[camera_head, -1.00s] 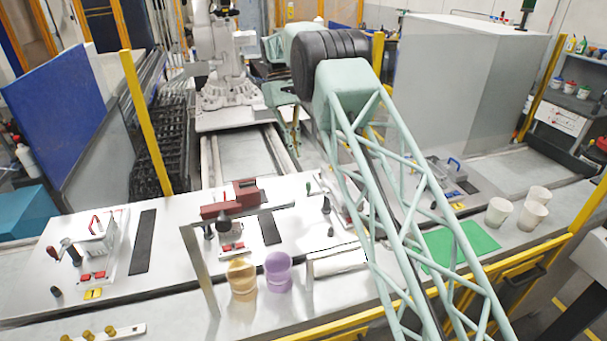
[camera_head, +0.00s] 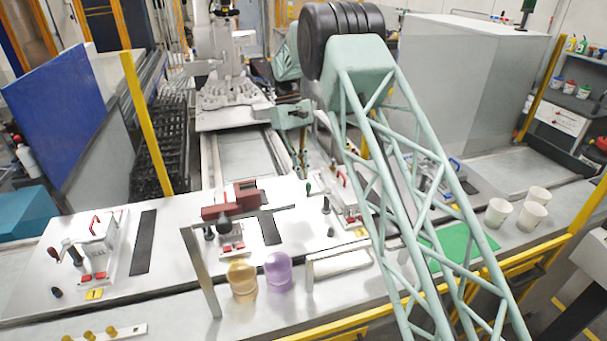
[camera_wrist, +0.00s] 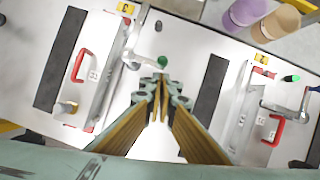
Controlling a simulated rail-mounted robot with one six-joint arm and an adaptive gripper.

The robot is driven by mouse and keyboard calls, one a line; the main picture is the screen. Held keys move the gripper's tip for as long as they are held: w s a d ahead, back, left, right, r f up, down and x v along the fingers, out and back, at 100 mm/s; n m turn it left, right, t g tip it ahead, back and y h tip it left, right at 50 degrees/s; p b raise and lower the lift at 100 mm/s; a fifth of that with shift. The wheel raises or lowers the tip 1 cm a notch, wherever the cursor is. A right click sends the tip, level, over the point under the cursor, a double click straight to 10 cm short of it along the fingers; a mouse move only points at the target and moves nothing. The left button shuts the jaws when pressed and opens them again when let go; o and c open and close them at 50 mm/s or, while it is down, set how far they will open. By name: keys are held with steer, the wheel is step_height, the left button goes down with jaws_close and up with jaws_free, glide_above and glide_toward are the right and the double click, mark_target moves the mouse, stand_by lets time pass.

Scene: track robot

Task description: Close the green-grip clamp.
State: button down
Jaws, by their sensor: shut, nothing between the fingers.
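The green-grip clamp (camera_head: 344,200) stands on a white base right of the middle of the table, partly behind my arm. Its green grip (camera_head: 308,187) points up at its left side. In the wrist view the clamp's metal arm (camera_wrist: 134,63) reaches toward the green grip (camera_wrist: 162,61). My gripper (camera_wrist: 161,78) is shut and empty. Its fingertips appear just below the green grip in that view; I cannot tell whether they touch it.
Another clamp (camera_wrist: 262,105) with a red handle lies right in the wrist view. A clamp with a dark red grip (camera_head: 53,253) stands far left. A tan cup (camera_head: 242,277) and a purple cup (camera_head: 278,272) stand in front, beside a metal frame (camera_head: 200,270). White cups (camera_head: 501,212) stand right.

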steer(key=shift+s+d, duration=0.3)
steer(key=shift+s, duration=0.15)
steer(key=shift+r, duration=0.1)
